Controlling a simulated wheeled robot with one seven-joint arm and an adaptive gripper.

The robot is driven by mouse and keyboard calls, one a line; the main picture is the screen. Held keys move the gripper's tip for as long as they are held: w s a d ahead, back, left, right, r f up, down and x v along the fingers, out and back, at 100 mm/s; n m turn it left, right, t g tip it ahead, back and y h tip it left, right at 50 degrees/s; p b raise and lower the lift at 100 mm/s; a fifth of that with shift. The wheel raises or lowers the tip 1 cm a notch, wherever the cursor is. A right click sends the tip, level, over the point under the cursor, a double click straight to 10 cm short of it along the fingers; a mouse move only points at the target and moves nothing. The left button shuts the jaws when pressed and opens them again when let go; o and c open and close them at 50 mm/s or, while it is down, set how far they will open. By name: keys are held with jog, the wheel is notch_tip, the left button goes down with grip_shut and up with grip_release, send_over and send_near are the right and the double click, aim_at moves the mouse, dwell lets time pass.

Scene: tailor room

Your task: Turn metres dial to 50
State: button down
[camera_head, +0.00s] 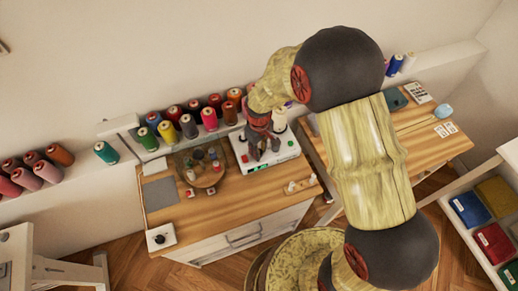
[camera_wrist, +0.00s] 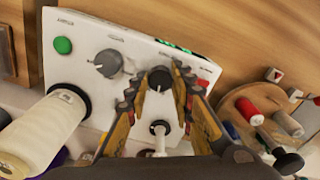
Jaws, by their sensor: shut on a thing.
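A white control box (camera_head: 285,157) stands on the wooden table in the head view. In the wrist view the white box (camera_wrist: 85,30) carries a grey dial (camera_wrist: 107,63) with a white pointer mark, and a small black dial (camera_wrist: 160,76). Its printed labels are too small to read, so I cannot tell which dial is the metres one. My gripper (camera_head: 258,148) reaches down onto the box. In the wrist view its fingertips (camera_wrist: 159,80) stand either side of the black dial and are shut on it. The grey dial is just left of the fingers, outside them.
The box also has a green button (camera_wrist: 63,45), a red button (camera_wrist: 203,84) and a green display (camera_wrist: 178,47). A white thread cone (camera_wrist: 45,128) stands close by. A round wooden tray (camera_head: 205,177) with small spools is left of the box. Thread spools line the wall behind.

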jog(key=shift+n, duration=1.1)
jog(key=c, duration=1.5)
grip_release()
jog(key=shift+c, duration=0.2)
notch_tip(320, 180, up, 12)
